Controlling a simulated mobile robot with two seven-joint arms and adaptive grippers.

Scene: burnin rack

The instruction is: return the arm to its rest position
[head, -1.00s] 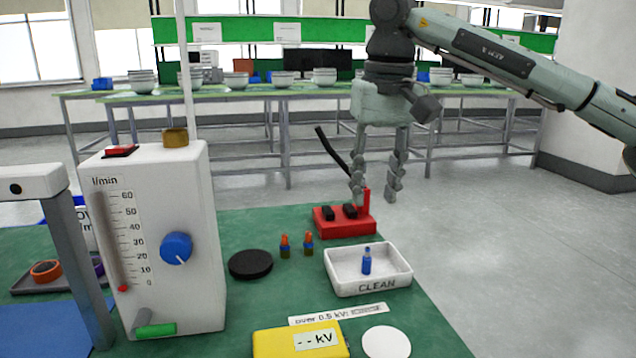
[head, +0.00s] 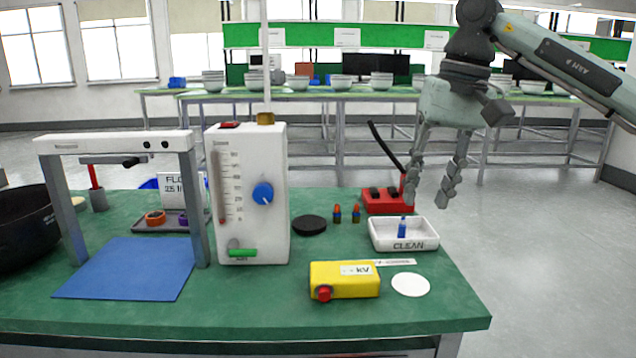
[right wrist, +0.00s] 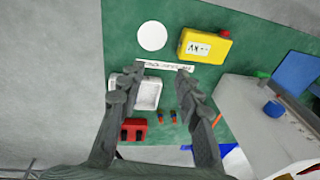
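My right gripper (head: 434,192) hangs from the right arm, fingers pointing down, above the back right of the green table (head: 400,318). Its fingers are spread and nothing is between them. In the right wrist view the same open gripper (right wrist: 162,82) shows its two fingers apart, with the table below. The white CLEAN tray (head: 418,244) is just below and in front of the gripper in the head view; a small blue vial (head: 402,228) stands in it. My left arm and gripper are not in view.
A red block with black pads (head: 386,207) stands behind the tray. A white flow meter (head: 272,225), yellow kV box (head: 345,280), white disc (head: 411,285), black disc (head: 309,225) and grey frame (head: 115,143) are on the table. Floor right of the table is clear.

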